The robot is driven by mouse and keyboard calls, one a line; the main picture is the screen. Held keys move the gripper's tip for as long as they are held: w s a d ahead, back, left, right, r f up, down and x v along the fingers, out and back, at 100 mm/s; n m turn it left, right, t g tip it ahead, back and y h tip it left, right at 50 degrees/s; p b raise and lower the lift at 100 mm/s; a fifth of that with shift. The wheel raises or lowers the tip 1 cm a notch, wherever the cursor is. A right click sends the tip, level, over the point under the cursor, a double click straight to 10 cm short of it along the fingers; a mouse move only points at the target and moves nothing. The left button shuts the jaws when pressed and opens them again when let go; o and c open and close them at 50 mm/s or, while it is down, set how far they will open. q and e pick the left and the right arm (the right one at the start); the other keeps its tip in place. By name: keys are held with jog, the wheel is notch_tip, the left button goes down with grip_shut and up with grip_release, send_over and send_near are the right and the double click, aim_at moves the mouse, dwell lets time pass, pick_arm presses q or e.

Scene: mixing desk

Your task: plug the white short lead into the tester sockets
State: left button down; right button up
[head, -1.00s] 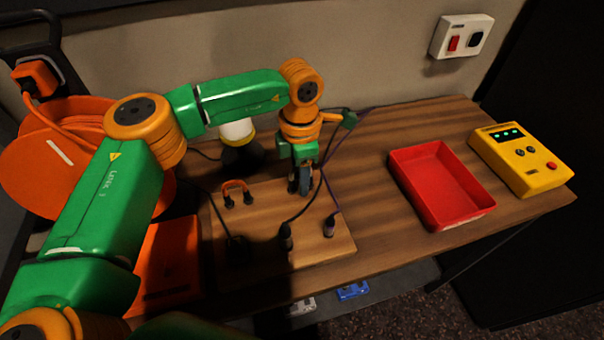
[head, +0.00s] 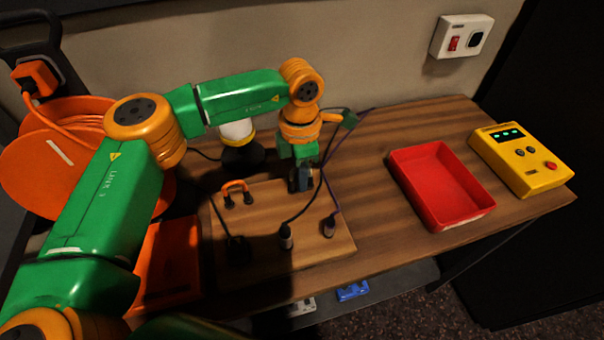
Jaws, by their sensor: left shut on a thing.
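My left gripper (head: 301,180) points down at the back right of the wooden board (head: 262,262). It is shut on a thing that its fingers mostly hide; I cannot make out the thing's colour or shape. I cannot clearly pick out a white short lead. The yellow tester (head: 522,160) lies at the right end of the desk, with lit green lights, two dark round sockets and a red button on top. Nothing is visibly plugged into it. My right gripper is not in view.
A short orange lead (head: 235,185) arches over the board's back left. Dark plugs with cables (head: 286,238) stand along its front. A red tray (head: 440,185) sits between board and tester. An orange cable reel (head: 75,165) is at left. Bare desk lies behind the tray.

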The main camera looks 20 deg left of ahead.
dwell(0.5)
pick_arm(q)
jog(key=shift+r+p, duration=2.3)
jog(key=shift+r, duration=0.7)
